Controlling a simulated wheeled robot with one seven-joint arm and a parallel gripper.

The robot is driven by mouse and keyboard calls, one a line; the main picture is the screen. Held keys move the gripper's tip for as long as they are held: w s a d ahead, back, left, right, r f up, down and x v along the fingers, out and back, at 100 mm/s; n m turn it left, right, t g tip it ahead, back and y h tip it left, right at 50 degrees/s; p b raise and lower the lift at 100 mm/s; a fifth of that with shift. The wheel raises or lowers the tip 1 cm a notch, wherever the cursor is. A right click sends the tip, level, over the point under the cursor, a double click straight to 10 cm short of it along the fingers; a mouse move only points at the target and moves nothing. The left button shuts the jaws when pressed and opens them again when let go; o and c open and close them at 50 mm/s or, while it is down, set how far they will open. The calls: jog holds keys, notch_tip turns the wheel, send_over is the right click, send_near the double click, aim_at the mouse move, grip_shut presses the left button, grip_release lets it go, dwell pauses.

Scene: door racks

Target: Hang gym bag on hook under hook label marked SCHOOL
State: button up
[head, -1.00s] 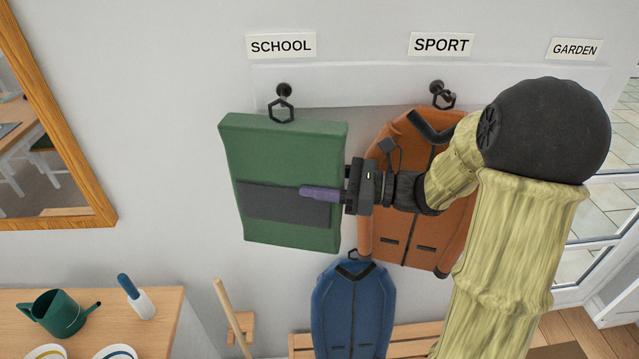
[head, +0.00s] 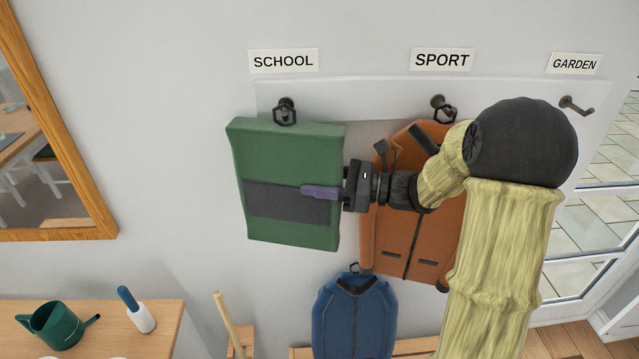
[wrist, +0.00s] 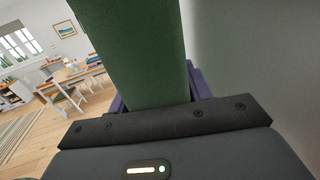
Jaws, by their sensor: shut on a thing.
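The gym bag appears to be the green flat bag (head: 300,150) with a dark grey pocket. It hangs nearly upright in front of the wall, below the SCHOOL label (head: 284,61). A black six-sided ring (head: 285,118) at its top overlaps the SCHOOL hook (head: 286,102); I cannot tell whether the ring is around the hook. My gripper (head: 308,192) is shut on the bag's right edge, one purple finger across the pocket. In the wrist view the green side of the bag (wrist: 145,45) stands between the fingers (wrist: 160,92).
An orange jacket-like item (head: 415,230) hangs at the SPORT hook (head: 440,102), behind my arm. The GARDEN hook (head: 576,105) is bare. A blue item (head: 353,315) hangs lower. A mirror (head: 55,130) and a table with a watering can (head: 58,326) are at left.

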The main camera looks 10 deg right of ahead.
jog(key=shift+w, duration=0.85)
jog(key=shift+w+f, duration=0.65)
jog(key=shift+f, duration=0.2)
jog(key=shift+d, duration=0.1)
jog(key=o, duration=1.3)
jog(key=shift+w+f, duration=0.1)
jog(key=shift+w, duration=0.05)
